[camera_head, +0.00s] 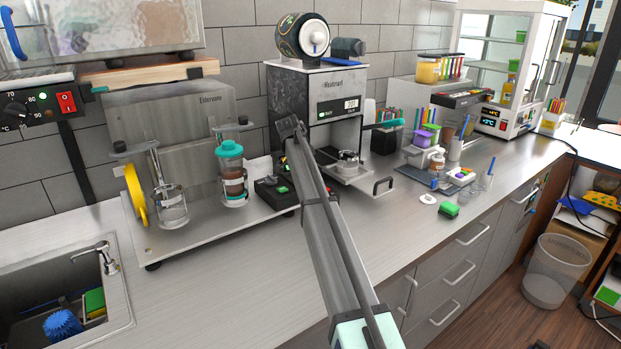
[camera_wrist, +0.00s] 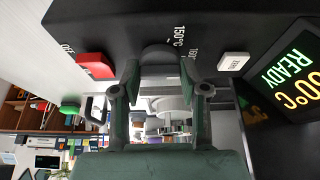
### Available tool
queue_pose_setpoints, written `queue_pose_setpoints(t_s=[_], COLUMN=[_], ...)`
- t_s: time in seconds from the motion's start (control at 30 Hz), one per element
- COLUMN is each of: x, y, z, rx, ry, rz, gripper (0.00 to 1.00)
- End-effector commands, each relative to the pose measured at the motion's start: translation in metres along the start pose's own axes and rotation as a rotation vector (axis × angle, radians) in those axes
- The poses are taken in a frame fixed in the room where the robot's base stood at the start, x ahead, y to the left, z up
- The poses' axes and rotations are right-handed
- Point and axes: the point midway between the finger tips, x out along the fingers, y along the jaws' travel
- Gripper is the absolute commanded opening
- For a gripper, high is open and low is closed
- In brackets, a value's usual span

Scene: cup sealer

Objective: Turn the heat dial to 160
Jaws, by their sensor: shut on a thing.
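The cup sealer (camera_head: 342,84) stands against the back wall in the head view, with a small display on its front. In the wrist view, the dark heat dial (camera_wrist: 158,54) sits on the black panel between the fingers of my gripper (camera_wrist: 160,78). The fingers are closed on the dial's sides. The marks 150°C and 160 show beside the dial, with 150°C nearest its middle. The dial's pointer cannot be made out. In the head view, my gripper (camera_head: 291,130) is at the machine's left front, and the dial is hidden there.
A red switch (camera_wrist: 95,66) and a white button (camera_wrist: 234,61) flank the dial. A lit display (camera_wrist: 288,80) reads READY, with a temperature partly cut off. A sealing stand (camera_head: 215,218) with cups is left of my arm. The counter's front is mostly clear.

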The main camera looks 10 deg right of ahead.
Motion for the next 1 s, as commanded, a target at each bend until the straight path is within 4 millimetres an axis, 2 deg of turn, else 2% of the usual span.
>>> queue_pose_setpoints(t_s=[0.07, 0.1, 0.17, 0.47, 0.63, 0.77, 1.0], x=[0.001, 0.001, 0.001, 0.0, -0.009, -0.028, -0.075], y=[0.001, 0.001, 0.001, 0.0, 0.0, -0.001, -0.001], z=[0.001, 0.001, 0.001, 0.0, 0.0, 0.0, -0.001], rx=[-0.001, -0.001, -0.001, -0.001, -0.001, -0.002, -0.001], ry=[-0.002, -0.002, -0.002, 0.0, 0.0, 0.001, 0.001], rz=[0.002, 0.002, 0.002, 0.0, -0.001, -0.002, -0.001], gripper=[0.09, 0.51, 0.69, 0.69, 0.69, 0.69, 0.69])
